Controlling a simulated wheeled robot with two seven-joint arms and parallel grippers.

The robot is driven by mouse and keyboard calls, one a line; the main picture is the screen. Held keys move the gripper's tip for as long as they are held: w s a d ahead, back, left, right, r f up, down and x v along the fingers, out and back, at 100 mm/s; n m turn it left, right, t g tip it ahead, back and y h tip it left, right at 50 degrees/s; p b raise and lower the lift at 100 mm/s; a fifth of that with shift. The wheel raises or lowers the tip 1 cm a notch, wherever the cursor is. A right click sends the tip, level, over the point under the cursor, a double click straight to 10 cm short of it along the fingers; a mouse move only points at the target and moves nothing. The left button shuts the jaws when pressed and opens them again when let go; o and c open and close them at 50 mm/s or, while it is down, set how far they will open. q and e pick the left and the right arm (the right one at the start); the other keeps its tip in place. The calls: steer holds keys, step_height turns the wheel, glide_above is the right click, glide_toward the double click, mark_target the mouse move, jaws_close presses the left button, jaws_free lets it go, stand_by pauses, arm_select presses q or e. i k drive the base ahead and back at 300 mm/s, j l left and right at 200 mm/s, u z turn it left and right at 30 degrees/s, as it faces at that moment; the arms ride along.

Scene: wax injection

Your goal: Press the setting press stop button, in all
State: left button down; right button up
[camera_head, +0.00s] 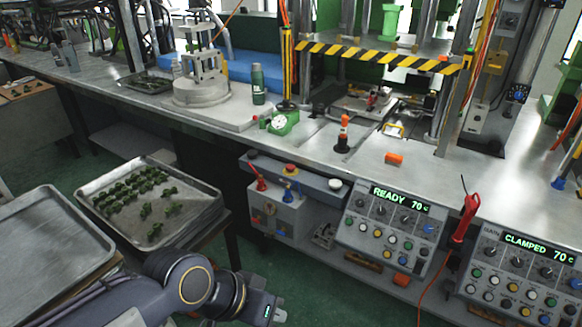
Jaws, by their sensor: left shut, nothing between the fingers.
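A control panel (385,228) below the bench's front edge has a display reading "READY 70 c", dark knobs and rows of coloured buttons. A second panel (520,276) at the lower right reads "CLAMPED 70 c" and has similar buttons. The button labels are too small to read, so I cannot tell which one is the stop button. My left gripper (270,310) is shut and empty at the bottom, below and apart from the box and panels. My right gripper is out of view.
A tray of small green pieces (205,194) and an empty metal tray (40,262) are at the left. A red handheld tool (466,217) with a cord hangs between the panels. A press with a striped guard (375,54) stands behind. Green floor is open below.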

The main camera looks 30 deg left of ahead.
mark_target(290, 169)
steer(key=i+j+z, duration=0.1)
steer(key=j, duration=0.3)
steer(key=i+j+z, duration=0.1)
steer(key=i+j, duration=0.15)
steer(key=j, duration=0.15)
steer(key=i+j, duration=0.1)
steer(key=j, duration=0.3)
steer(key=i+j+z, duration=0.15)
steer(key=j, duration=0.25)
steer(key=i+j+z, duration=0.1)
steer(key=j, duration=0.35)
